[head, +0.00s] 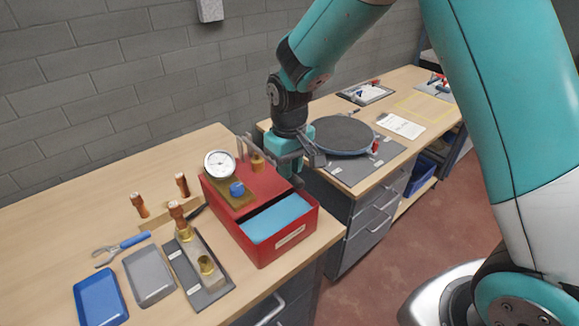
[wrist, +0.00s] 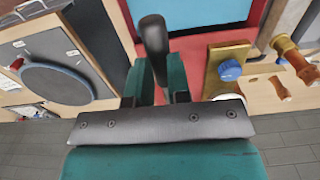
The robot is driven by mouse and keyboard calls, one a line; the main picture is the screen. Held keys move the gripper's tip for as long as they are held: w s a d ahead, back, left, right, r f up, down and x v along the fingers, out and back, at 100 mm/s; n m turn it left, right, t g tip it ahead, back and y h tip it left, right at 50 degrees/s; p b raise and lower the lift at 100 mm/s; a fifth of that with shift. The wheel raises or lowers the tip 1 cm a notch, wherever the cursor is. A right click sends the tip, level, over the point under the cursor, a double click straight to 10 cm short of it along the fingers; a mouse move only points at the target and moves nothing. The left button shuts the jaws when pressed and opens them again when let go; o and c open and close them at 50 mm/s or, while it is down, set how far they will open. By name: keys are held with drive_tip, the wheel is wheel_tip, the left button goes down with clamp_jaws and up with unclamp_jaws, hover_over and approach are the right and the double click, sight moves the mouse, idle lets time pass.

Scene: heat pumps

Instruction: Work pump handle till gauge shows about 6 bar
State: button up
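The red test pump (head: 243,209) stands at the right end of the near bench, with blue liquid (head: 273,221) in its open tank. Its round white gauge (head: 220,164) faces me, but the needle is too small to read. A blue knob (head: 237,189) sits below the gauge and also shows in the wrist view (wrist: 229,70). The black pump handle (wrist: 153,42) runs between my gripper's teal fingers (wrist: 157,82), which appear closed around it. In the head view my gripper (head: 296,165) is at the pump's back right corner and hides most of the handle.
A dark plate with brass and copper fittings (head: 206,265), a grey tray (head: 149,275), a blue tray (head: 99,298) and pliers (head: 122,248) lie left of the pump. A round dark disc (head: 343,134) lies on the far bench. A brick wall stands behind.

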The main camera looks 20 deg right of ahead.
wheel_tip(320, 180, up, 9)
drive_tip(key=p, duration=0.6)
drive_tip(key=shift+r+p, duration=0.2)
drive_tip(key=shift+p, duration=0.2)
idle(0.6)
